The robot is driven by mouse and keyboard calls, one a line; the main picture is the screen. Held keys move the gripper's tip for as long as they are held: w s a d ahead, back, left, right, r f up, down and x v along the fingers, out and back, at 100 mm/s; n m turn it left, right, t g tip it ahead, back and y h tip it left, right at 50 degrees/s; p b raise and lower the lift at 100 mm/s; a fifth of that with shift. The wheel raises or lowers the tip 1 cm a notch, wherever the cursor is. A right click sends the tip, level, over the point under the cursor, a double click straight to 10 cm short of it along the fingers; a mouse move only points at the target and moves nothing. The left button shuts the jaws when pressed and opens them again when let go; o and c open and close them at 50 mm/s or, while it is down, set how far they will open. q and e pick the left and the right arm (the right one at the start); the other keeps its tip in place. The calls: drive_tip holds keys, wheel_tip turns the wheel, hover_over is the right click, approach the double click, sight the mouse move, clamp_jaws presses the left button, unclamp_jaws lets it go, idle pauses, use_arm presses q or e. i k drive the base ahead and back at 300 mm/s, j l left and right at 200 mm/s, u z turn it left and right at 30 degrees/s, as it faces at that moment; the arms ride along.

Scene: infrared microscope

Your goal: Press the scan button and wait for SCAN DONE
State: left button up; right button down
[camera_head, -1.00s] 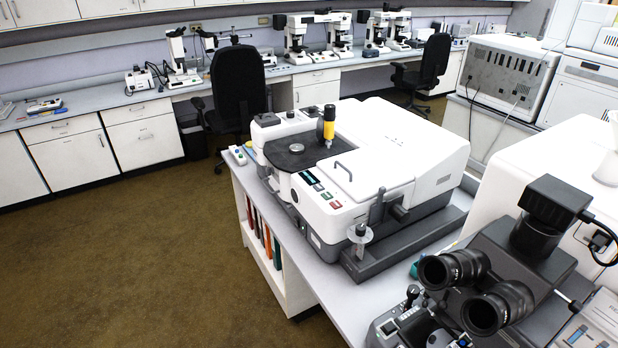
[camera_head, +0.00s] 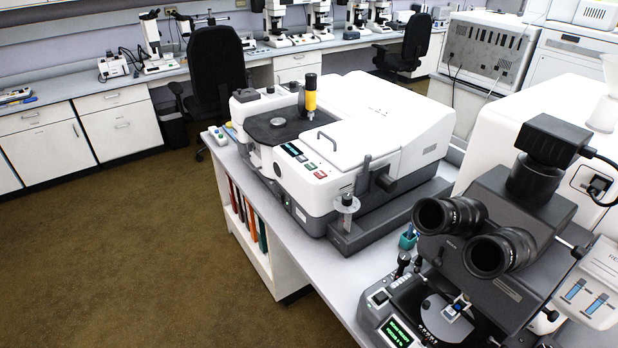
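The infrared microscope instrument (camera_head: 345,140) is a large white and grey box on the bench. Its front panel has a small dark display (camera_head: 291,149) and a few coloured buttons (camera_head: 311,166), one green and one red at the right end. Their labels are too small to read. A dark stage plate (camera_head: 272,126) with a small round metal disc (camera_head: 278,122) and a yellow and black objective (camera_head: 311,95) sit above the panel. At the lower right, a black binocular microscope (camera_head: 480,235) has a screen with green text (camera_head: 396,332), too small to read. Neither gripper shows.
The white bench (camera_head: 320,262) holds both instruments, with binders (camera_head: 249,219) on shelves below. Two black chairs (camera_head: 217,75) stand before the back counter with several microscopes. Brown floor (camera_head: 130,250) at the left is clear. White equipment (camera_head: 490,50) stands at the back right.

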sight(310, 165)
drive_tip(key=i+j+z, duration=0.25)
drive_tip(key=i+j, duration=0.15)
drive_tip(key=j, duration=0.15)
drive_tip(key=i+j+z, duration=0.1)
drive_tip(key=j, duration=0.2)
drive_tip(key=i+j+z, duration=0.15)
drive_tip(key=j, duration=0.2)
drive_tip(key=i+j+z, duration=0.1)
drive_tip(key=j, duration=0.25)
drive_tip(key=i+j+z, duration=0.25)
drive_tip(key=j, duration=0.45)
drive_tip(key=i, duration=0.1)
